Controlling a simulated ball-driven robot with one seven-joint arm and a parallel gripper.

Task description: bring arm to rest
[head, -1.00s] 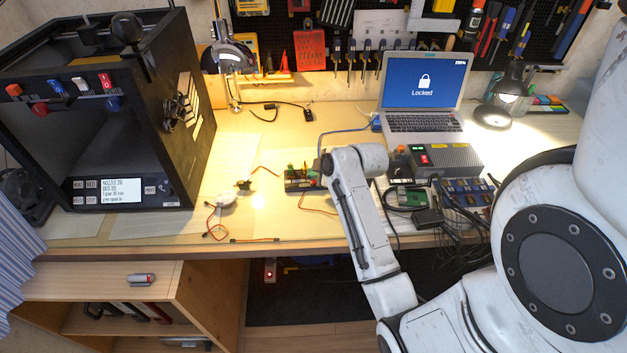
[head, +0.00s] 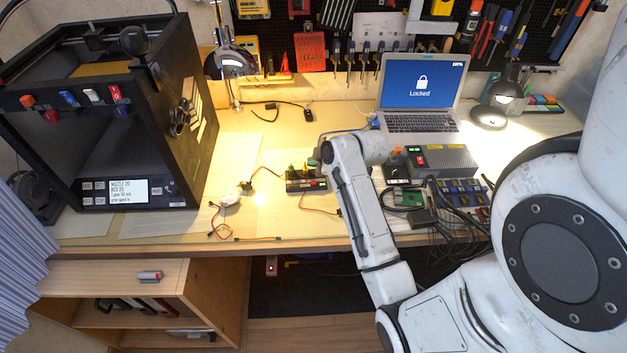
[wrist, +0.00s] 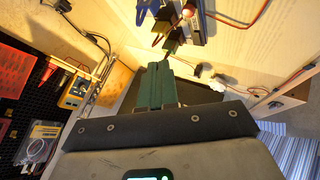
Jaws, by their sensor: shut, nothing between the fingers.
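My arm reaches over the front edge of the workbench in the head view, bent at a white joint above the bench. In the wrist view my gripper (wrist: 154,68) shows as two green fingers side by side, shut with nothing between them. In the head view the gripper is mostly hidden behind my arm; only a small greenish part shows beside a small board with coloured parts (head: 303,182). I cannot tell whether the fingers touch anything.
A black 3D printer (head: 190,120) stands at the left. A laptop (head: 421,82), a grey power box (head: 447,160) and a lamp (head: 488,116) are at the right. Loose wires and a green circuit board (head: 408,198) lie near my arm. Open shelving (head: 185,300) is below left.

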